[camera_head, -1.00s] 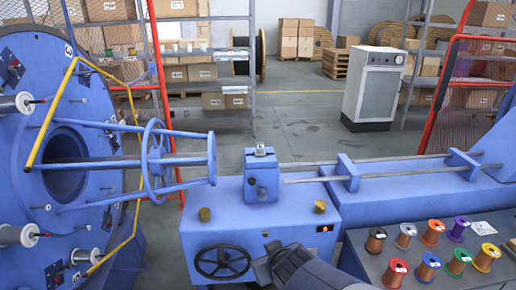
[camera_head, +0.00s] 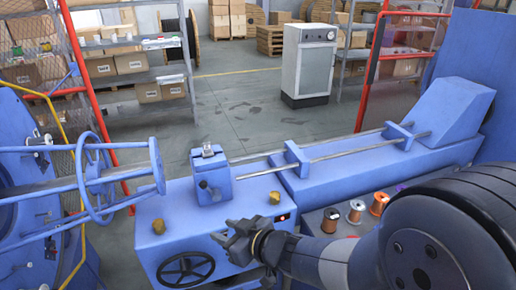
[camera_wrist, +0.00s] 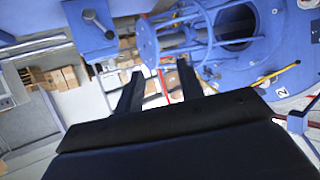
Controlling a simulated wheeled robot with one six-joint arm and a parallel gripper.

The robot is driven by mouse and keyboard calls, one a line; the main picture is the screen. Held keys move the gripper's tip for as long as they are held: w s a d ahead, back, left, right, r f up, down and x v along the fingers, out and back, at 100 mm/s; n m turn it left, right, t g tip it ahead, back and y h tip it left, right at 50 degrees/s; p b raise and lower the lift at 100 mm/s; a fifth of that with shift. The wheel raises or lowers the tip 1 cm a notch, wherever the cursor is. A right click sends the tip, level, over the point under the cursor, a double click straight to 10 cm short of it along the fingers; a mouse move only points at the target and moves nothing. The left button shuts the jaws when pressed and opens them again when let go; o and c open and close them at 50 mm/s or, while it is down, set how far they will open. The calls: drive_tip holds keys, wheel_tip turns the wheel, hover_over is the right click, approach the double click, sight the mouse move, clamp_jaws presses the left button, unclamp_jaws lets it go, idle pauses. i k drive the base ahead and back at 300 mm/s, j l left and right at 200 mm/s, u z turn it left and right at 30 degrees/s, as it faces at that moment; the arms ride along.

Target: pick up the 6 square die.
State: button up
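I cannot make out a die marked as 6 square in any view. A small silver piece (camera_head: 208,151) sits on top of the blue post (camera_head: 211,175) of the machine; I cannot tell what it is. My gripper (camera_head: 232,236) is above the front of the blue machine box, right of the black handwheel (camera_head: 186,269). In the wrist view my gripper (camera_wrist: 158,82) has its two dark fingers apart, with nothing between them. Part of the box and the blue ring frame show beyond the fingers there.
Several wire spools (camera_head: 356,211) stand on a dark surface at the right, partly hidden by my arm. Blue ring frame (camera_head: 97,180) juts from the left. Two rods (camera_head: 350,143) run right from the post. Small items lie on the back shelf (camera_head: 134,45).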

sight(208, 153)
drive_tip(key=i+j+z, duration=0.2)
drive_tip(key=j+z, duration=0.15)
drive_tip(key=i+j+z, duration=0.1)
drive_tip(key=j+z, duration=0.25)
drive_tip(key=i+j+z, duration=0.1)
drive_tip(key=j+z, duration=0.25)
drive_tip(key=j, duration=0.9)
drive_tip(key=i, duration=0.05)
